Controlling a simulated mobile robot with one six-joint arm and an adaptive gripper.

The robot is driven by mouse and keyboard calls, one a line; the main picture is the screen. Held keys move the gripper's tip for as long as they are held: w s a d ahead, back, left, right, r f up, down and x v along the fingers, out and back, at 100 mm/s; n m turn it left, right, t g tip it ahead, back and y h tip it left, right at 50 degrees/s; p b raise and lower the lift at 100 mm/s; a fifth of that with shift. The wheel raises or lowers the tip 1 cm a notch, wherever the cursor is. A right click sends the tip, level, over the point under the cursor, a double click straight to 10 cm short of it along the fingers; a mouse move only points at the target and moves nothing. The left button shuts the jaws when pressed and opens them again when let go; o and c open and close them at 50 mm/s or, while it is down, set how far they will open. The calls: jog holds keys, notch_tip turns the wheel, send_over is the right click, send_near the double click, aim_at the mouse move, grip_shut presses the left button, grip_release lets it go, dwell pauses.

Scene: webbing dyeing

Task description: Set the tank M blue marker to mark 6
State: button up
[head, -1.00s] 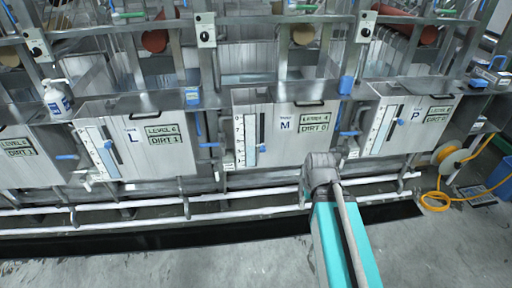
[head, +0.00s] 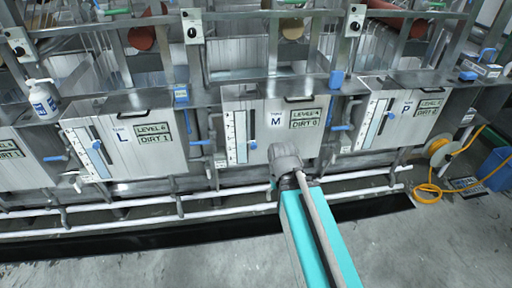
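Tank M (head: 303,147) is a pale metal front panel in the middle of the head view, with a label reading "M", "LEVEL 4" and "DIRT 0". A white vertical scale (head: 236,137) is on its left part; its numbers are too small to read surely. The blue marker (head: 252,145) sits near the low end of a dark vertical slot beside the scale. My turquoise arm rises from below, and its grey joint covers the panel's lower right, right of the marker. My gripper's fingers are not visible, so I cannot tell whether they touch anything.
Tank L (head: 150,158) stands to the left and tank P (head: 405,130) to the right, each with a scale and blue marker. White pipes (head: 130,222) run low along the front. A yellow hose (head: 428,192) lies at right. The grey floor (head: 150,268) in front is clear.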

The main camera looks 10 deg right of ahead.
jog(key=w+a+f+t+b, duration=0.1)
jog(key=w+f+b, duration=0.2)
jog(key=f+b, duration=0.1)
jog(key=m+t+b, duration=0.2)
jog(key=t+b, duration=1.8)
jog(key=b, duration=2.3)
send_near(254, 148)
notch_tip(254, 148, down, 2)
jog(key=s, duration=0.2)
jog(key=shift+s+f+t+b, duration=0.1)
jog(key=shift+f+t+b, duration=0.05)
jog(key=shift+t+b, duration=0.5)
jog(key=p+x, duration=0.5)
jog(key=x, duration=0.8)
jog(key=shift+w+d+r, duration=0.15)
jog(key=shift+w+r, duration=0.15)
